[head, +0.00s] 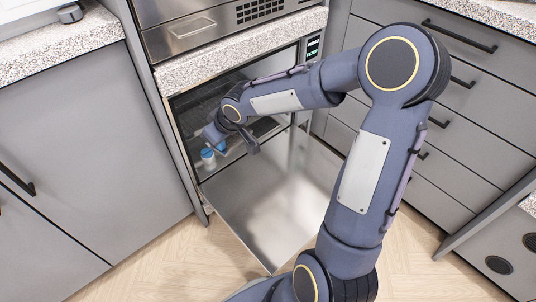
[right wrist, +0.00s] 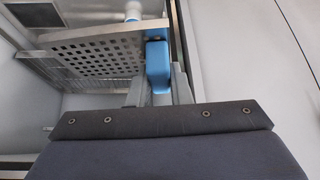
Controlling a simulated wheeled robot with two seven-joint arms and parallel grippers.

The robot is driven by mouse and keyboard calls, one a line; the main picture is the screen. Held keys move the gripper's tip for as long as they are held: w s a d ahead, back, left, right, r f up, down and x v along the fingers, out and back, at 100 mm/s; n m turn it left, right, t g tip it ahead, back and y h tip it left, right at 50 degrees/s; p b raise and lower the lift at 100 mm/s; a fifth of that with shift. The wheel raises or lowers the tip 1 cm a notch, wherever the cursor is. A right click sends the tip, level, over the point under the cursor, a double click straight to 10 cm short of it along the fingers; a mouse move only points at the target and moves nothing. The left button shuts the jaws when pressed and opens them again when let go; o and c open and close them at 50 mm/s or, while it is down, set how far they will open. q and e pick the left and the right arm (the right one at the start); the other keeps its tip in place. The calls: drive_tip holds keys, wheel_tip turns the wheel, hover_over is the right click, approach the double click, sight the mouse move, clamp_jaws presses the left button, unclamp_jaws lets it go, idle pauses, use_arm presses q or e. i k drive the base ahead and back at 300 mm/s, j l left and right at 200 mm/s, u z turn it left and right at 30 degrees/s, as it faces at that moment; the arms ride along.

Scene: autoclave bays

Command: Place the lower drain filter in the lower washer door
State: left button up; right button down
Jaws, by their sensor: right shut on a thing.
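The washer door (head: 265,205) is folded down flat and open in front of the washer chamber. My right arm reaches over it into the chamber opening. In the right wrist view my right gripper (right wrist: 158,88) is shut on a blue block (right wrist: 158,62). The block lies against the edge of a perforated metal plate (right wrist: 95,55), which looks like the lower drain filter; whether they are joined is hard to tell. In the head view my right gripper's fingertips are largely hidden by the wrist. My left gripper is not in view.
A metal rack (head: 200,105) is inside the chamber. The counter edge (head: 240,50) overhangs the opening. Drawers (head: 440,90) flank it on the right. The open door is clear.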

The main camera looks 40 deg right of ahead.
sight(302, 189)
drive_tip(key=j+z, duration=0.15)
drive_tip(key=z, duration=0.25)
drive_tip(key=j+z, duration=0.15)
drive_tip(key=z, duration=0.25)
drive_tip(key=j+z, duration=0.15)
drive_tip(key=z, duration=0.25)
